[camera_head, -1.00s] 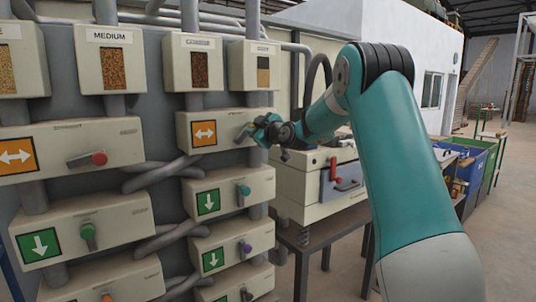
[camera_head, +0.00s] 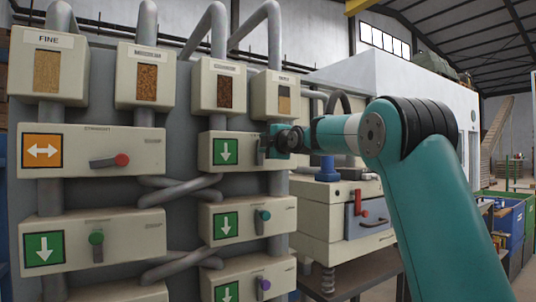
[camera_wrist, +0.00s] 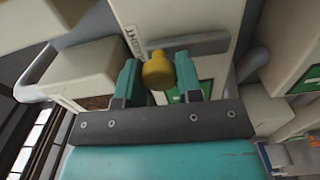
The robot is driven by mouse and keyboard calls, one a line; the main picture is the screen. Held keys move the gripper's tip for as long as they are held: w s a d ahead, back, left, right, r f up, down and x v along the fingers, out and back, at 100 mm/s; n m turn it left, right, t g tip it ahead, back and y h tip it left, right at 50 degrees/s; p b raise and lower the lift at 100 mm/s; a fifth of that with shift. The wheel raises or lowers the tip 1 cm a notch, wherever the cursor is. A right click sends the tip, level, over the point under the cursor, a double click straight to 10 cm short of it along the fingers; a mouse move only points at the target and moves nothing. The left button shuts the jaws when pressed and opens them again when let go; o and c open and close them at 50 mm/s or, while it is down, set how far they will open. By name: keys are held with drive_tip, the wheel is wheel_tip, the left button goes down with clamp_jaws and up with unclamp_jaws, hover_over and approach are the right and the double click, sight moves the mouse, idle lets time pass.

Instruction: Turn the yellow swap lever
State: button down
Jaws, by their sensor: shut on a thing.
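The yellow knob of the swap lever (camera_wrist: 158,70) sits between the two teal fingers of my gripper (camera_wrist: 159,82) in the wrist view. The jaws are shut on it. The lever's grey bar runs behind the knob in the wrist view. In the head view my gripper (camera_head: 268,143) is at the right end of the upper right box (camera_head: 240,139), whose sign (camera_head: 226,151) is green with a white down arrow. There the lever's grey bar (camera_head: 261,150) looks close to upright, and the yellow knob is hidden by my gripper.
Below are boxes with a teal knob (camera_head: 265,215) and a green knob (camera_head: 96,238). A cream machine with a red handle (camera_head: 358,203) stands to the right. Pipes link the boxes.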

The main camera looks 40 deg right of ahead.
drive_tip(key=shift+a+n, duration=0.2)
drive_tip(key=shift+n, duration=0.2)
drive_tip(key=c, duration=0.8)
unclamp_jaws()
drive_tip(key=s+b, duration=0.2)
drive_tip(key=s, duration=0.3)
drive_tip(key=s+a+b, duration=0.1)
drive_tip(key=s, duration=0.5)
drive_tip(key=s+b, duration=0.2)
drive_tip(key=s, duration=0.4)
drive_tip(key=shift+s+a+b, duration=0.15)
drive_tip(key=shift+b, duration=0.15)
